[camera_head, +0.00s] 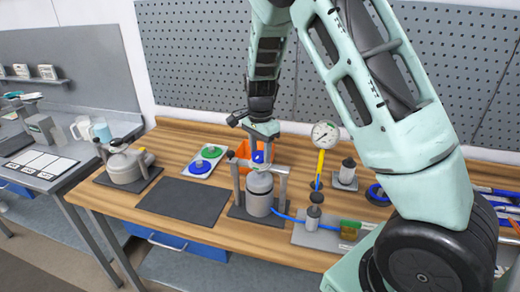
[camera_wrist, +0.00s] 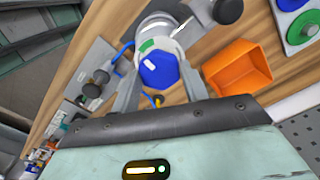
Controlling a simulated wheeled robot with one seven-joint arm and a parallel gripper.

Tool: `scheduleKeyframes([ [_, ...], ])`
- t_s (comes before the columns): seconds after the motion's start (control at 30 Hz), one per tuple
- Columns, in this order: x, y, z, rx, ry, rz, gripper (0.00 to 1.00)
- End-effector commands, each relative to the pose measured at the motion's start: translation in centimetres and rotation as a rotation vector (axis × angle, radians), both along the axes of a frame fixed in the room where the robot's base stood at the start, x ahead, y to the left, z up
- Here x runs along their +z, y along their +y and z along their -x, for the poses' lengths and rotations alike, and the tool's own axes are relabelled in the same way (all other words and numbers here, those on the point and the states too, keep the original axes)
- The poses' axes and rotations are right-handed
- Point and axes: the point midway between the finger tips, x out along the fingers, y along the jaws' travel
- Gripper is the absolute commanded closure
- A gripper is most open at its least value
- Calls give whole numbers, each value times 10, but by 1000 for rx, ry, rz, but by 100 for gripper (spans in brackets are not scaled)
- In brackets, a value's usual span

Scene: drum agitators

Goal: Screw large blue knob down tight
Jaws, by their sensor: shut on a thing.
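The large blue knob (camera_wrist: 158,71) sits on top of a grey metal canister (camera_head: 259,194); in the head view only a small blue part of it (camera_head: 258,157) shows below my wrist. It has a white mark on its face. My gripper (camera_wrist: 158,82) comes down from above, its two fingers on either side of the knob and shut on it. The canister stands upright in a grey clamp frame (camera_head: 236,178) on a dark plate. How far the knob is threaded down cannot be told.
An orange bin (camera_wrist: 238,66) stands close beside the canister. A blue hose (camera_head: 288,217) runs from it to a small fitting (camera_head: 313,218). A pressure gauge (camera_head: 325,135) on a yellow stem stands to the right. A bare dark mat (camera_head: 184,201) lies to the left.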

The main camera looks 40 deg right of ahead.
Motion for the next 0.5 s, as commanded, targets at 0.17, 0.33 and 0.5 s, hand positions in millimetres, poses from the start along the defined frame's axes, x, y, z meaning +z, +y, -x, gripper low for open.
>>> scheduleKeyframes([
  [0.17, 4, -1, -3, -1, -10, 2, 78],
  [0.33, 4, -1, -3, 0, -10, 2, 39],
  [0.5, 2, 0, -2, 1, -5, 0, 33],
])
